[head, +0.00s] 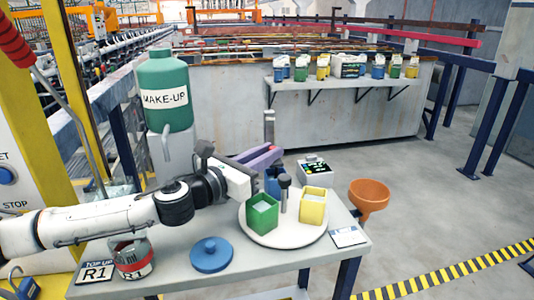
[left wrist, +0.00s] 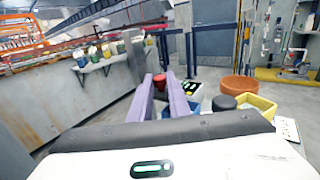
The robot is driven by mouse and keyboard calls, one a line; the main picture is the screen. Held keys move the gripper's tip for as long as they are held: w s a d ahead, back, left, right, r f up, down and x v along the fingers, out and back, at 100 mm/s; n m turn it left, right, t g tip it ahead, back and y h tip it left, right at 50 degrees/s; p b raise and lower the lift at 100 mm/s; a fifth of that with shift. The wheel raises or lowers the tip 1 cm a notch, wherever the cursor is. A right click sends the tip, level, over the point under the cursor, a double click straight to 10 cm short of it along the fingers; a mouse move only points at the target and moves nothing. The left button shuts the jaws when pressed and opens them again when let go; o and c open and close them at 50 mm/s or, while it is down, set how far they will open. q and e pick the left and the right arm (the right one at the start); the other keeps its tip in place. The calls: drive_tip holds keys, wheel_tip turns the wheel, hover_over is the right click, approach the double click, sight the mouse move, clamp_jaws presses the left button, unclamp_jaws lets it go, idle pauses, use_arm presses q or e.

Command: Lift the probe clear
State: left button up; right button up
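My left gripper (head: 264,153) reaches in from the left over the white round plate (head: 290,240), its purple fingers level. An upright grey rod, which I take for the probe (head: 269,126), stands between the fingertips and rises above them. In the left wrist view a reddish piece (left wrist: 160,81) fills the gap between the fingertips, so the gripper looks shut on the probe. The probe's lower end is hidden behind the fingers. A blue container (head: 272,182) stands just below them, partly hidden. My right gripper is not in view.
The plate also bears a green container (head: 262,213), a yellow container (head: 313,204) and a dark-topped post (head: 285,191). A small meter (head: 314,169) stands behind, an orange funnel (head: 369,197) at right. A blue lid (head: 211,255) and a can (head: 132,260) stand in front.

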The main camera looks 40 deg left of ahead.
use_arm(q)
clamp_jaws()
